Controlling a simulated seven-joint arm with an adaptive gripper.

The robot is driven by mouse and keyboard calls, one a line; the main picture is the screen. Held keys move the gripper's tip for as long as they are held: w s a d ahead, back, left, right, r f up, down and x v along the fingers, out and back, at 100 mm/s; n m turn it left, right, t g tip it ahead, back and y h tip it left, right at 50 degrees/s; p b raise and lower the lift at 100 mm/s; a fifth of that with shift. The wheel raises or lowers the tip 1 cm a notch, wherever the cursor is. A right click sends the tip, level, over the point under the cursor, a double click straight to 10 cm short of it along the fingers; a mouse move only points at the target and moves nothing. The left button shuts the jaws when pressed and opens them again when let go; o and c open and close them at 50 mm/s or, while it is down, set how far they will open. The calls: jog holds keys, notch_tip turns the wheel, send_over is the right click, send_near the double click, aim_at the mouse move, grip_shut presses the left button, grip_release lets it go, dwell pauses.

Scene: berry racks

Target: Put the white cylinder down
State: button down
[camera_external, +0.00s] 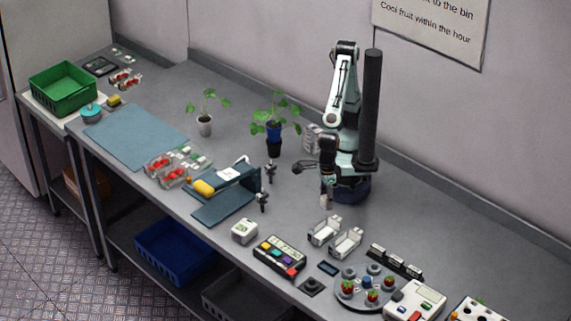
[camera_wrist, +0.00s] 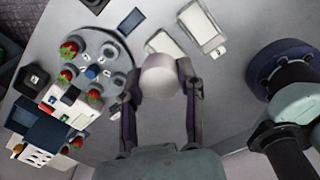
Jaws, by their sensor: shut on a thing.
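The white cylinder (camera_wrist: 160,75) is held between the two dark fingers of my gripper (camera_wrist: 158,92) in the wrist view, its pale round end facing the camera. In the external view my gripper (camera_external: 327,184) points down in front of my arm's base, with the small pale cylinder (camera_external: 324,201) at its tips. The cylinder looks upright and close to the grey bench (camera_external: 290,205). I cannot tell whether it touches the bench.
Two white open holders (camera_external: 345,243) stand in front and to the right of my gripper. Beyond them is a round grey tray (camera_external: 347,301) with strawberries. A potted plant (camera_external: 274,130) and dark stands are to the left. Bare bench surrounds the cylinder.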

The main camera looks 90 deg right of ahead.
jog(key=w+d+m, duration=0.4)
jog(key=w+d, duration=0.2)
jog(key=w, duration=0.5)
jog(key=w+d+m, duration=0.5)
jog(key=w+d, duration=0.1)
jog(key=d, duration=0.7)
jog(key=w+d+m, duration=0.6)
jog(key=d, duration=0.6)
jog(key=m, duration=1.2)
send_over(293, 138)
notch_tip(293, 138, down, 19)
jog(key=shift+a+r, duration=0.1)
jog(key=shift+r, duration=0.1)
jog(key=c, duration=0.7)
grip_release()
jog(key=shift+f, duration=0.1)
